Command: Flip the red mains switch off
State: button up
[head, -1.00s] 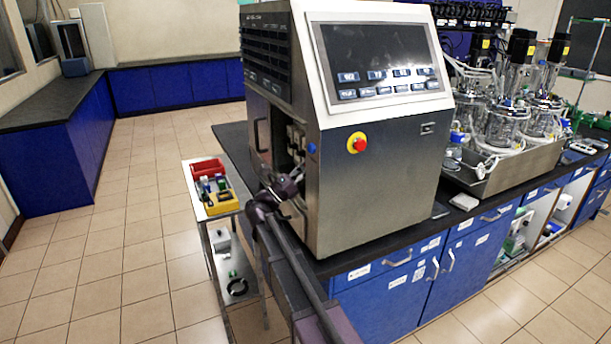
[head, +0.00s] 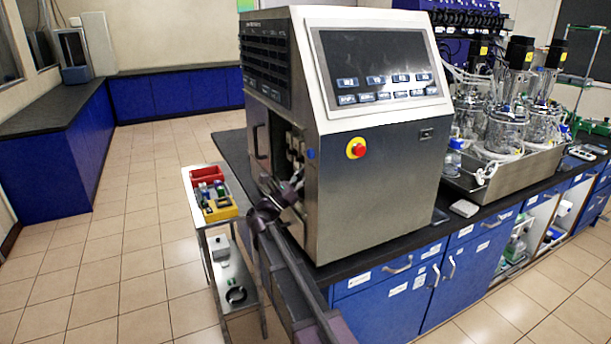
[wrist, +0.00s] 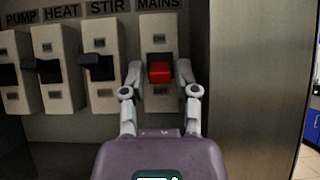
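The red mains switch (wrist: 160,72) sits on a pale housing under the label MAINS in the wrist view. It is the rightmost of the row of switches. My gripper (wrist: 159,80) is open, with one finger on each side of the red switch. I cannot tell whether the fingers touch it. In the head view my gripper (head: 292,188) reaches into the recess in the left side of the steel control cabinet (head: 375,195). The red switch is hidden there.
Black-levered switches labelled STIR (wrist: 102,65), HEAT (wrist: 50,70) and PUMP stand left of the mains switch. A steel wall (wrist: 245,90) rises close on the right. A red emergency button (head: 355,148) is on the cabinet front. A small trolley (head: 205,222) stands left.

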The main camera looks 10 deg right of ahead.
jog(key=shift+r+y+p, duration=0.3)
jog(key=shift+y+p, duration=0.1)
jog(key=shift+p, duration=0.4)
